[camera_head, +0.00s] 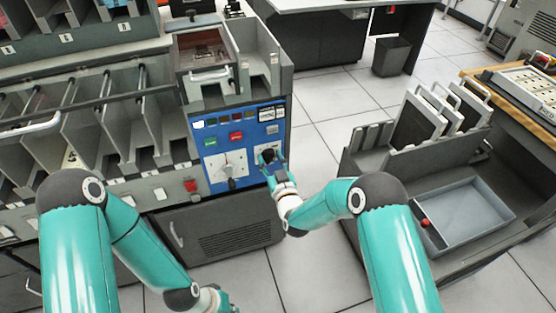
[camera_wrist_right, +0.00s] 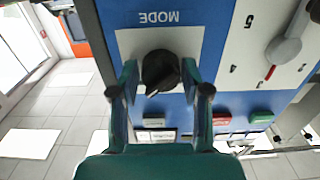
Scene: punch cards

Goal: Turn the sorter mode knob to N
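The black mode knob (camera_wrist_right: 160,70) sits on a white plate under the upside-down word MODE in the right wrist view. Its pointer slants toward the lower left in that view; no letter N is readable. My right gripper (camera_wrist_right: 158,72) is open, its two fingers on either side of the knob with small gaps visible. In the head view the right gripper (camera_head: 270,164) is at the right part of the blue sorter panel (camera_head: 215,131), largely covering the mode plate. My left gripper (camera_head: 214,299) shows only partly at the bottom edge, its fingers unclear.
A larger numbered dial (camera_head: 229,172) is beside the mode plate; its grey knob (camera_wrist_right: 284,50) also shows in the wrist view. Green (camera_head: 210,142) and red (camera_head: 236,136) buttons sit above the dial. Sorter pockets (camera_head: 120,140) extend left. A grey tray cart (camera_head: 465,215) stands at right.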

